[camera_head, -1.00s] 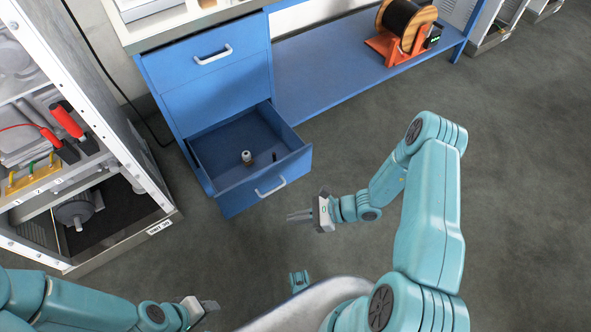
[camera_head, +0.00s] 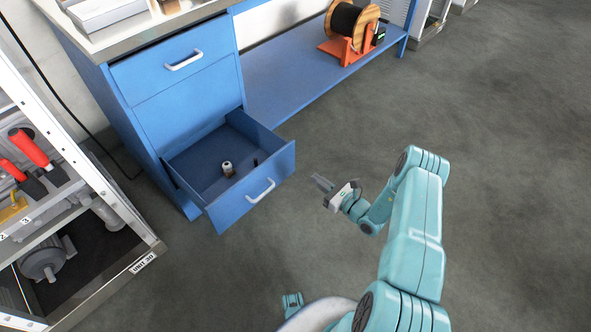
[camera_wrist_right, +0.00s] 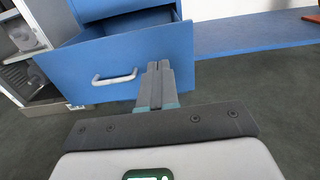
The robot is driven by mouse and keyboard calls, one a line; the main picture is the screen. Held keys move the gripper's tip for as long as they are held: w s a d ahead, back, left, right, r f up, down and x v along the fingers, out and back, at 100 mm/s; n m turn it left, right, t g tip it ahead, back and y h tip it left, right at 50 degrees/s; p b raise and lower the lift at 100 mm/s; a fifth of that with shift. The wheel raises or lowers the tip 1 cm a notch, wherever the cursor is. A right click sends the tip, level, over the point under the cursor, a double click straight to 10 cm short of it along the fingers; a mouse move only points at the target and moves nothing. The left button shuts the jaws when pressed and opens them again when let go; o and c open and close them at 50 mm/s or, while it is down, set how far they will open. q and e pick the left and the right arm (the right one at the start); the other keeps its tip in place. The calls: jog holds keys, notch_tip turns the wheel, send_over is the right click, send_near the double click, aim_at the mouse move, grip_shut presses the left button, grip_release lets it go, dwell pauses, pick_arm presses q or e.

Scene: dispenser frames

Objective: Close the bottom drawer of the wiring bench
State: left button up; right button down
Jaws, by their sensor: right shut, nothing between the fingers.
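The blue bottom drawer (camera_head: 250,201) of the wiring bench (camera_head: 185,95) is pulled out, with a white handle (camera_head: 261,191) on its front. A small white and brown item (camera_head: 227,169) and a small dark item (camera_head: 255,162) stand inside it. My right gripper (camera_head: 320,182) is shut and empty, to the right of the drawer front and apart from it in the head view. In the right wrist view its shut fingers (camera_wrist_right: 158,72) point at the right part of the drawer front (camera_wrist_right: 125,60), right of the handle. Whether they touch is unclear. My left gripper is out of view.
A rack (camera_head: 100,200) with red-handled items and a motor (camera_head: 45,258) stands to the left. A cable spool (camera_head: 352,22) on an orange stand sits on the bench's low blue shelf (camera_head: 300,80). The grey floor in front and right is clear.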

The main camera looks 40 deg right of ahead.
aim_at(282, 153)
jog(key=w+b, duration=0.1)
jog(key=w, duration=0.3)
jog(key=w+b, duration=0.1)
jog(key=w, duration=0.3)
jog(key=w+b, duration=0.1)
jog(key=w, duration=0.3)
jog(key=shift+w+a+f+b, duration=0.15)
jog(key=shift+a+b, duration=0.15)
jog(key=shift+a, duration=0.05)
jog(key=shift+w, duration=0.6)
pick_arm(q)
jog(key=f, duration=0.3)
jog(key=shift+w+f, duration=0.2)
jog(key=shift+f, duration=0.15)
